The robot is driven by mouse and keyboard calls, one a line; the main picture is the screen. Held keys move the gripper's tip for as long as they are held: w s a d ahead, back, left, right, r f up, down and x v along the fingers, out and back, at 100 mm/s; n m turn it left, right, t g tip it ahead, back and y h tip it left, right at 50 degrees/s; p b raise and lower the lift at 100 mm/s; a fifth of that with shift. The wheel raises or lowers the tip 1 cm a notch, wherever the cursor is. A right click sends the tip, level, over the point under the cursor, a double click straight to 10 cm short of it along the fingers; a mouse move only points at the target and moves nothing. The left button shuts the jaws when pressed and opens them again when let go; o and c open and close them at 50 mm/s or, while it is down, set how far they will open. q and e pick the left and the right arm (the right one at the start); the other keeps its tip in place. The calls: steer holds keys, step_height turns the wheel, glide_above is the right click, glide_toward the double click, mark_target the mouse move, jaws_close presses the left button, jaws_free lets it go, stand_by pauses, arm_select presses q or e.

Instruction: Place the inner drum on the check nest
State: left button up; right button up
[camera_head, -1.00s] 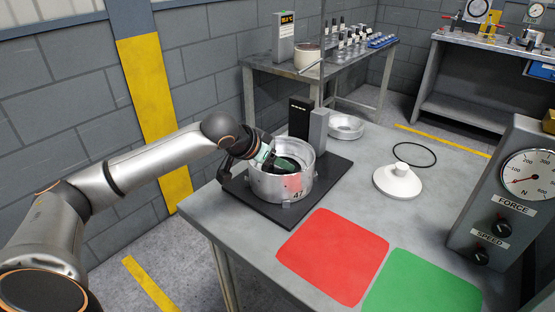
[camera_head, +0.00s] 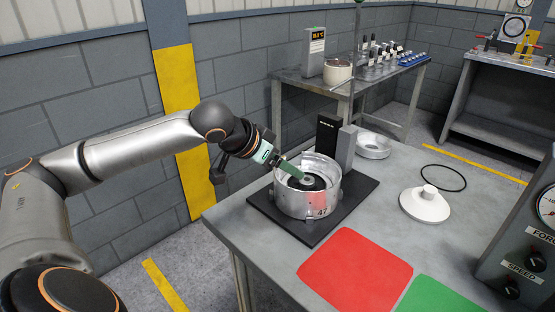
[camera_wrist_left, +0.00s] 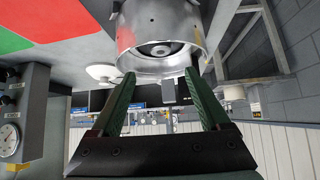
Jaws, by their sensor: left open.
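A silver open-topped drum (camera_head: 308,204), marked 47 and apparently the inner drum, stands upright on a black base plate (camera_head: 357,192), apparently the check nest. A dark ring with a hub shows inside it. My left gripper (camera_head: 298,172) is at the drum's upper left, its green fingers over the drum's opening in the head view. In the left wrist view the fingers (camera_wrist_left: 159,76) are apart with nothing between them, and the drum (camera_wrist_left: 160,25) is beyond their tips. Contact with the rim cannot be told. My right gripper is not in view.
A black post (camera_head: 327,137) and a grey post (camera_head: 346,148) stand behind the drum. A shallow metal ring (camera_head: 373,150), a white knobbed disc (camera_head: 425,206) and a black ring (camera_head: 443,167) lie to the right. Red (camera_head: 356,272) and green (camera_head: 440,297) mats lie in front.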

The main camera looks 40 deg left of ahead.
arm_select(q)
steer(key=shift+v, duration=1.3)
stand_by(0.4)
